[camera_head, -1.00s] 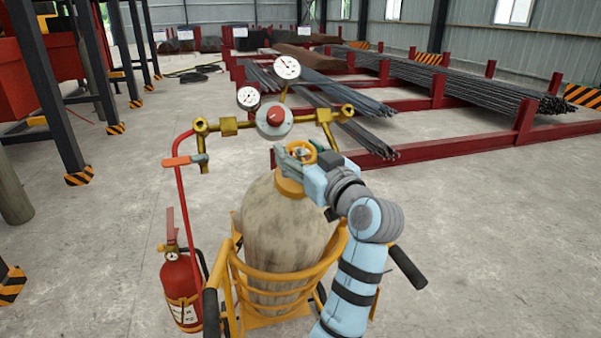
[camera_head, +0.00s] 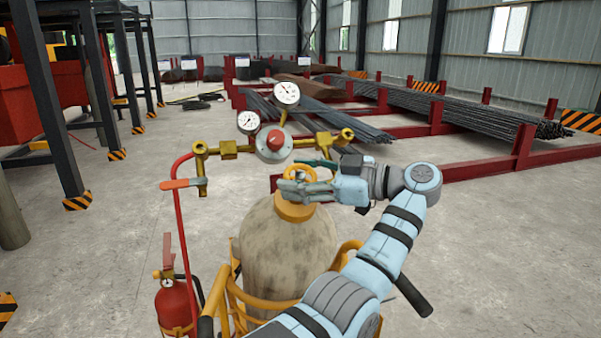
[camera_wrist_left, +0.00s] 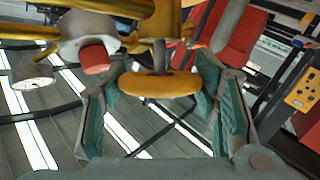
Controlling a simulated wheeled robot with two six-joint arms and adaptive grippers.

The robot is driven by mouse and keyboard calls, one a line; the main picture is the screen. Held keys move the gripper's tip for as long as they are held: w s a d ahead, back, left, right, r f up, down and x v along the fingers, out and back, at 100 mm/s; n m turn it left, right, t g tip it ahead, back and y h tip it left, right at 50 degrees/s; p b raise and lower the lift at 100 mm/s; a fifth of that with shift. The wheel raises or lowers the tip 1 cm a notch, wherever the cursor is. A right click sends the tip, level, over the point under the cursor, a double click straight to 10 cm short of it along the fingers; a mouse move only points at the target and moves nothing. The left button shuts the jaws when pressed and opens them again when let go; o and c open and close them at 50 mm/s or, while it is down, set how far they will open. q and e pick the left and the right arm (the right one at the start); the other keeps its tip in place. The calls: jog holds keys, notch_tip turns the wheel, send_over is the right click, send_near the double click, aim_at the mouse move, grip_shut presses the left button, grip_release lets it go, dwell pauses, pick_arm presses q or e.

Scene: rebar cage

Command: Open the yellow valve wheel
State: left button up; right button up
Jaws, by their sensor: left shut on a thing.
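The yellow valve wheel (camera_head: 299,172) sits on top of the large worn beige gas cylinder (camera_head: 285,250), above its orange collar. My left gripper (camera_head: 290,188) is at the wheel, with its fingers pointing left across the front of it. In the left wrist view the wheel (camera_wrist_left: 160,84) lies between the two teal-padded fingers (camera_wrist_left: 160,115), and the gripper is shut on it. The fingers cover part of the wheel in the head view. How far the wheel is turned cannot be told. My right gripper is not in view.
A brass manifold with a red-knobbed regulator (camera_head: 274,145) and two gauges (camera_head: 286,93) stands just behind the wheel. A red hose with an orange lever (camera_head: 181,184) is to the left. A fire extinguisher (camera_head: 176,305) stands beside the yellow cart (camera_head: 262,303). Rebar racks lie behind.

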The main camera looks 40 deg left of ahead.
aim_at(299, 175)
pick_arm(q)
jog(key=shift+f+g, duration=0.1)
jog(key=shift+g, duration=0.2)
jog(key=o, duration=1.2)
jog(key=shift+a, duration=0.1)
notch_tip(299, 175, up, 10)
jog(key=shift+r, duration=0.1)
jog(key=shift+c, duration=0.2)
